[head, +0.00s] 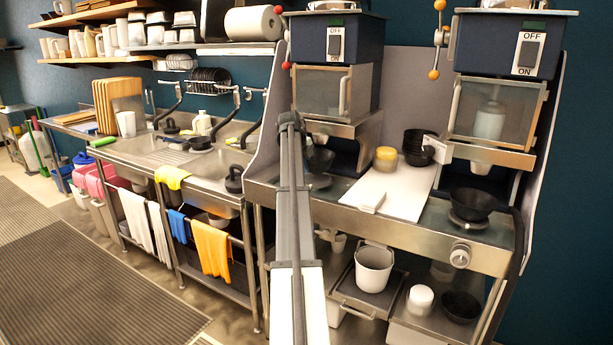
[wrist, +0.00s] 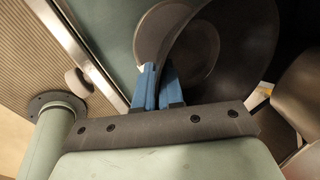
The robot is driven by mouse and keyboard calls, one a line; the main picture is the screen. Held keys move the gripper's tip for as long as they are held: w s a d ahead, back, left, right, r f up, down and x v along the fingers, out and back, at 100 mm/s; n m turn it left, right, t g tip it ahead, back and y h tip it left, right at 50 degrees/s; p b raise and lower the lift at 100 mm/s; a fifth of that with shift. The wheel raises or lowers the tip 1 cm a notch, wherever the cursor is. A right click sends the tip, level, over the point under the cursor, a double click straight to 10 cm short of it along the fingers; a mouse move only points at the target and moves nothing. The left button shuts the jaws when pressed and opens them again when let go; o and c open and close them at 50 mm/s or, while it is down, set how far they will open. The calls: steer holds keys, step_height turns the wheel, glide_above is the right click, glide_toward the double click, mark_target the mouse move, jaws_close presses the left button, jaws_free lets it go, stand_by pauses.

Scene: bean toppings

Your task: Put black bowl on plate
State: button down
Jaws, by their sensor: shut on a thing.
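My gripper (wrist: 158,88) has its blue fingers shut on the rim of a black bowl (wrist: 245,45) in the wrist view. The same bowl (head: 320,160) shows in the head view just right of my arm, which hides my fingers and part of the bowl. A dark round plate (head: 319,182) lies under the bowl on the left side of the steel counter. In the wrist view, a grey round disc (wrist: 150,35) that looks like this plate is partly covered by the bowl. I cannot tell whether bowl and plate touch.
Another black bowl (head: 473,203) sits on a round base under the right dispenser. Black bowls (head: 418,147) and a yellow cup (head: 386,158) stand behind a white board (head: 400,190). The left dispenser (head: 335,92) hangs above the held bowl. A grey side panel (head: 265,130) bounds the left.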

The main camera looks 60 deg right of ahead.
steer(key=shift+d+f, duration=0.2)
steer(key=shift+f, duration=1.7)
steer(key=c, duration=1.3)
jaws_free()
steer(key=shift+f, duration=0.1)
steer(key=shift+o, duration=0.2)
steer(key=v, duration=1.2)
